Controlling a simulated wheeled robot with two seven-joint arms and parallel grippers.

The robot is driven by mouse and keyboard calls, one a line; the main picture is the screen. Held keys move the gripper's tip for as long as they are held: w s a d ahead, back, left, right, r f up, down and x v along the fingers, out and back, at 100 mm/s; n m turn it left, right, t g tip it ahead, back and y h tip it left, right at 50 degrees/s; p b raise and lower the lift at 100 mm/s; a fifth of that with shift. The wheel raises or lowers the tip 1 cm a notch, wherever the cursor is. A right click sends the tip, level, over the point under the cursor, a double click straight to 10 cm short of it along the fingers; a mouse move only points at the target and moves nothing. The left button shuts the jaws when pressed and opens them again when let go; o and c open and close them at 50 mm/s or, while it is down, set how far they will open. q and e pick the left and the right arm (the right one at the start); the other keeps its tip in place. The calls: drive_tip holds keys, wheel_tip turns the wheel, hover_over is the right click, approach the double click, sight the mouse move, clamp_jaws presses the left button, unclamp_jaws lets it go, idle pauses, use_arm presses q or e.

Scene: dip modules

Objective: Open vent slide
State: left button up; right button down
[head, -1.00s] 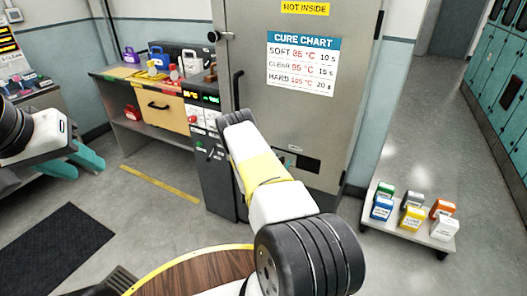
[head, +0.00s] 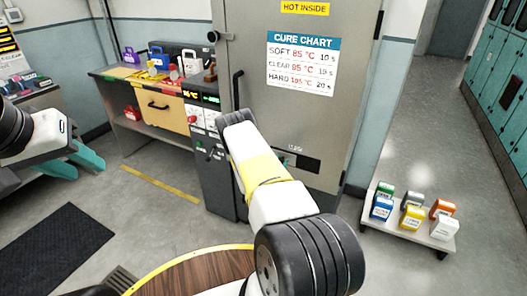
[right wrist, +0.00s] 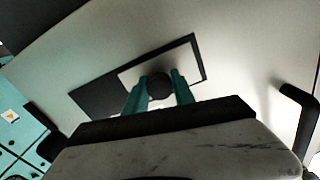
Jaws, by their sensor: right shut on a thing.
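The vent on the front of the grey oven door shows in the head view as a slot with a dark part (head: 309,164), partly behind my right arm. In the right wrist view the slot has a pale slide plate (right wrist: 184,68) over one part and a dark part (right wrist: 100,97) at the left. A dark round knob (right wrist: 160,88) stands on the plate. My right gripper (right wrist: 160,80) has its teal fingers on both sides of the knob, shut on it.
The oven door (head: 255,50) has a dark upright handle (head: 237,88), also at right in the wrist view (right wrist: 303,115). A bench (head: 150,125) stands left of the oven. A low cart (head: 405,225) with several coloured containers stands right. The floor between is clear.

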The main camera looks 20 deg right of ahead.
idle(0.8)
drive_tip(key=s+d, duration=0.4)
drive_tip(key=s, duration=0.1)
drive_tip(key=s+d, duration=0.2)
drive_tip(key=s, duration=0.1)
drive_tip(key=shift+d, duration=0.35)
drive_tip(key=c, duration=1.1)
unclamp_jaws()
drive_tip(key=shift+s+d, duration=0.1)
drive_tip(key=shift+o, duration=0.2)
drive_tip(key=shift+s+a, duration=0.1)
drive_tip(key=shift+a, duration=0.25)
drive_tip(key=v, duration=0.7)
